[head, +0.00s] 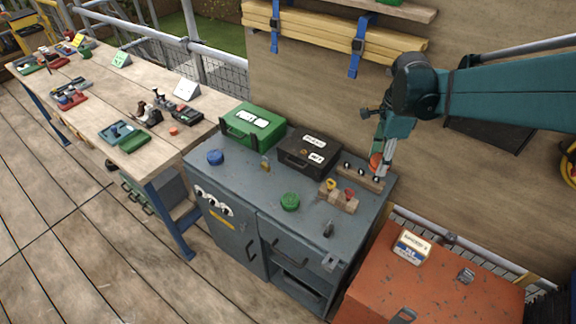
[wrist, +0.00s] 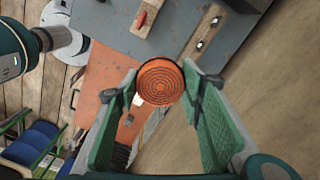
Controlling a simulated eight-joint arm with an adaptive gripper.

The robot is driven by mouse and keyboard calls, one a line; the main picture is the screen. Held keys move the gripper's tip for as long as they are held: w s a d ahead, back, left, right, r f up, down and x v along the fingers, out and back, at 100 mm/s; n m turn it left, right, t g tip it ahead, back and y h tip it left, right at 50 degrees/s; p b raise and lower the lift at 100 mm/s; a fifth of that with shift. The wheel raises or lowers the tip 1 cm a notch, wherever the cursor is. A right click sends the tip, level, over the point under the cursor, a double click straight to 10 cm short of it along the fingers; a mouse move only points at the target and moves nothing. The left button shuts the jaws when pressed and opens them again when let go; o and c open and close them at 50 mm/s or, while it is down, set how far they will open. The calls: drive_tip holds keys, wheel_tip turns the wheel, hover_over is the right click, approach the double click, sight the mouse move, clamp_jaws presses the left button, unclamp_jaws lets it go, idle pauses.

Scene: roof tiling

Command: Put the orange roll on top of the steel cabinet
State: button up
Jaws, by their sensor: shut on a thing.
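The orange roll (head: 376,162) is a round, ridged disc held between the fingers of my gripper (head: 383,160). In the wrist view the roll (wrist: 160,82) fills the gap between the two green finger pads. The steel cabinet (head: 240,180) is blue-grey with a flat top, and its top also shows in the wrist view (wrist: 120,30). In the head view my gripper is at the cabinet's back right corner, by a wooden strip with knobs. I cannot tell how high above the top the roll is. My fingers partly hide the roll in the head view.
The cabinet top holds a green case (head: 253,122), a black case (head: 310,150), a blue roll (head: 215,157), a green roll (head: 290,201), a padlock (head: 265,163) and a wooden block (head: 338,197). Bare room lies between them. A red chest (head: 370,285) stands at the right; a wall rises behind.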

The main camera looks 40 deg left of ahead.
drive_tip(key=s+a+n+p, duration=0.2)
drive_tip(key=s+a+n, duration=0.1)
drive_tip(key=a, duration=1.2)
drive_tip(key=n+p, duration=0.3)
drive_tip(key=n, duration=0.2)
hover_over(251, 182)
wheel_tip(251, 182, down, 6)
drive_tip(key=shift+f, duration=0.85)
drive_tip(key=shift+d, duration=0.1)
drive_tip(key=shift+f, duration=3.1)
drive_tip(key=shift+f, duration=0.1)
drive_tip(key=shift+f, duration=1.75)
drive_tip(key=shift+f, duration=0.15)
